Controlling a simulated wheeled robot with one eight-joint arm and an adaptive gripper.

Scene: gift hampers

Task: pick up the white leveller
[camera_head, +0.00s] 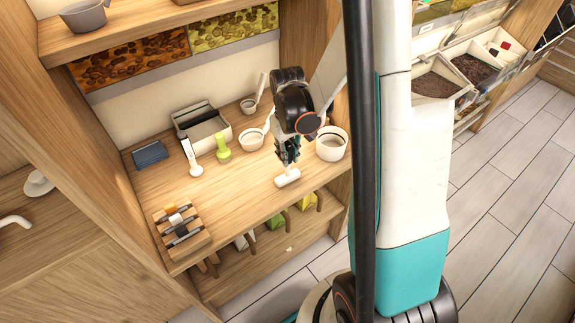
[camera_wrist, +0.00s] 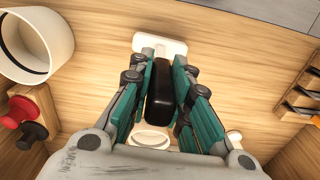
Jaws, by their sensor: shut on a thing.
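The white leveller shows as a short white bar (camera_head: 287,178) under my gripper (camera_head: 288,156) in the head view. In the wrist view its white bar (camera_wrist: 160,45) sticks out past the fingertips. A black handle-like part lies between the teal fingers. My gripper (camera_wrist: 165,78) is shut on the leveller, and the fingers hide part of it. The bar is at or just above the wooden shelf top (camera_head: 240,190); I cannot tell whether it touches.
A white pot (camera_head: 331,144) stands right of my gripper. A white bowl (camera_head: 250,139), a green tool (camera_head: 222,148), a white upright tool (camera_head: 192,158) and a grey box (camera_head: 205,128) stand behind and left. A wooden rack (camera_head: 182,228) is at front left. The front middle is clear.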

